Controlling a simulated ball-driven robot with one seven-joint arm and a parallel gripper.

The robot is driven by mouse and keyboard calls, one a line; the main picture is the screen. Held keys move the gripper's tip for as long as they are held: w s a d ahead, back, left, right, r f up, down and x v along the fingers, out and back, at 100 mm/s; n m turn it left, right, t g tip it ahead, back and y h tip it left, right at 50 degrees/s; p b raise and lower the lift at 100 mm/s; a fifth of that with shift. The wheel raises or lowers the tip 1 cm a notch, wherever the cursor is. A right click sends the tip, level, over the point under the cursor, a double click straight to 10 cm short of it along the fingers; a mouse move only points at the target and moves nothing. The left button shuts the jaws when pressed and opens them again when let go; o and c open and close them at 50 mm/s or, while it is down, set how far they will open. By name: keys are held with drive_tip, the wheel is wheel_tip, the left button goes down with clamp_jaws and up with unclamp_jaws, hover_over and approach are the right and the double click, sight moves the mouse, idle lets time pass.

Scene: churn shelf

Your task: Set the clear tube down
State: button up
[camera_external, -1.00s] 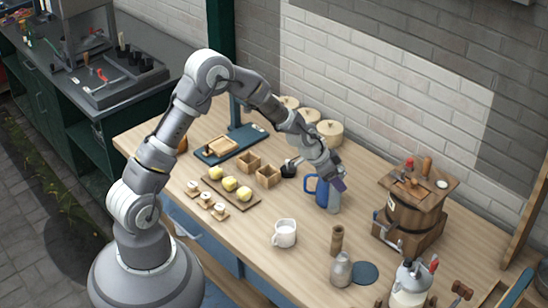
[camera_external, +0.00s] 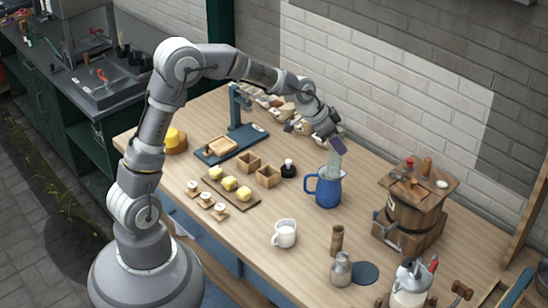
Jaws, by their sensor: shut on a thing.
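My gripper (camera_external: 336,147) is shut on the clear tube (camera_external: 333,163), a pale, see-through upright cylinder that leans slightly. The tube hangs below the purple fingertips. Its lower end overlaps the mouth of the blue jug (camera_external: 327,190) in the picture. I cannot tell whether that end is inside the jug, above it or behind it. The jug stands upright on the wooden table (camera_external: 300,270), its handle to the left.
A wooden churn (camera_external: 412,215) stands right of the jug. A white mug (camera_external: 285,233), a wooden cylinder (camera_external: 337,239) and a metal can (camera_external: 341,269) stand in front.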

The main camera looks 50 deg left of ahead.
drive_tip(key=s+a+f+n+y+p, duration=0.1)
drive_tip(key=a+f+n+y, duration=0.15)
drive_tip(key=a, duration=0.75)
drive_tip(key=s+a+f+n+t+y+p, duration=0.1)
drive_tip(key=a+n, duration=0.3)
drive_tip(key=a, duration=0.5)
drive_tip(key=s+a+f+n+y+p, duration=0.15)
drive_tip(key=a+n, duration=0.25)
drive_tip(key=a, duration=0.6)
drive_tip(key=s+a+r+n+g+y+p, duration=0.1)
drive_tip(key=s+a+r+n+g+y, duration=0.1)
drive_tip(key=s+a+n, duration=0.55)
drive_tip(key=s+a+r+n+g+y+p, duration=0.1)
drive_tip(key=s+a+r+n+g+y, duration=0.15)
drive_tip(key=s+a, duration=0.95)
drive_tip(key=w+a+f+b, duration=0.2)
drive_tip(key=f+b, duration=0.3)
drive_tip(key=f, duration=1.3)
drive_tip(key=shift+w+a+f, duration=0.2)
drive_tip(key=shift+a+f, duration=0.1)
drive_tip(key=shift+a, duration=0.35)
drive_tip(key=shift+f+t, duration=0.1)
drive_tip(key=shift+t, duration=0.15)
